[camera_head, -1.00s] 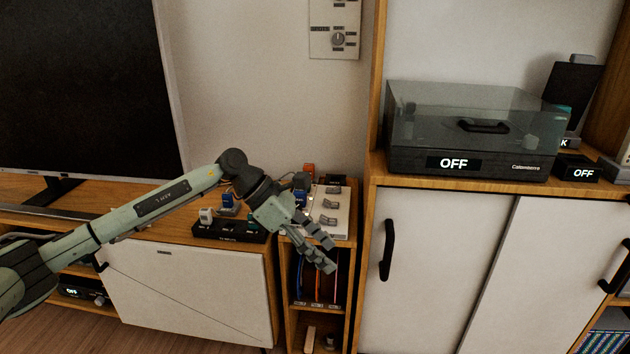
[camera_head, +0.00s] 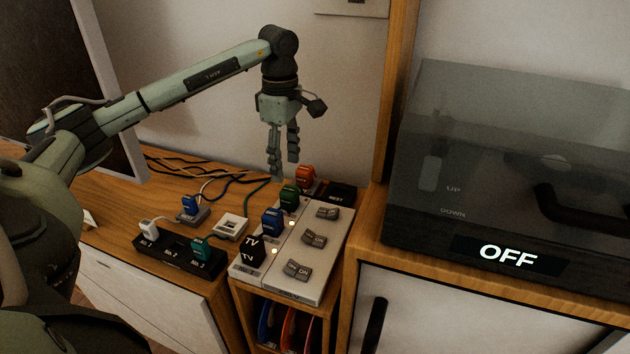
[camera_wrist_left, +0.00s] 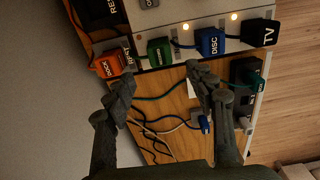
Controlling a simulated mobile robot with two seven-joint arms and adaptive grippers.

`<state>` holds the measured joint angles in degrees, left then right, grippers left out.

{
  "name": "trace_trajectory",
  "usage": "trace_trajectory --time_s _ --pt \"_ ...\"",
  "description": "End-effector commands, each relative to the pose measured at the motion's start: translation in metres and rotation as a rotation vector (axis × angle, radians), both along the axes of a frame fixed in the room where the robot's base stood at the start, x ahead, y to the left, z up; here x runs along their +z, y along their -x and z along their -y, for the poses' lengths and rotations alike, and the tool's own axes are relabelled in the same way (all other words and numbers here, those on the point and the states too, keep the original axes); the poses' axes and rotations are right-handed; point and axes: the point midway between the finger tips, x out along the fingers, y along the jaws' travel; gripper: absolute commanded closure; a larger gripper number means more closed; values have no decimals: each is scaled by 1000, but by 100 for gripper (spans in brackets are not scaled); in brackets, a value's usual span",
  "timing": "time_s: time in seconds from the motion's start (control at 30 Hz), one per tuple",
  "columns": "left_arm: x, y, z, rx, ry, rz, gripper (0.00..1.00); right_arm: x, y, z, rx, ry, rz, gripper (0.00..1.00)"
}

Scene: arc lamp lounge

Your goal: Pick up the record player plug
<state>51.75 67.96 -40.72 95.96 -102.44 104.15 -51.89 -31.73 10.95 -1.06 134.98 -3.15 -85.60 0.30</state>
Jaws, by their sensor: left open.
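My left gripper (camera_head: 284,164) points down, open and empty, above the back of a pale switched power strip (camera_head: 319,267). There the blue plug (camera_wrist_left: 210,41) reads DISC and the orange plug (camera_wrist_left: 107,64) DOCK. The green label is unreadable; I cannot tell which plug is the record player's. My right gripper is out of view.
A black socket block (camera_head: 180,262) holds a white plug (camera_head: 149,228) and a teal plug (camera_head: 201,247). Loose cables (camera_head: 205,172) lie behind. The record player (camera_head: 500,165) on the right cabinet shows OFF. A wooden upright (camera_head: 386,100) stands right of the gripper.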

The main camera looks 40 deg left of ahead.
Motion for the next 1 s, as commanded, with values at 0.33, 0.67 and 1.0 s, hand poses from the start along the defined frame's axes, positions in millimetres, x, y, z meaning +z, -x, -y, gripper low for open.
trace_trajectory --time_s 0.33,0.67,1.0 --pt "-30 1 1 0 2 -2 45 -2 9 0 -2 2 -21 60" --pt "-74 5 6 0 2 -2 45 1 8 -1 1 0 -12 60" --pt "-78 5 6 0 1 0 50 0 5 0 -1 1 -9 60"
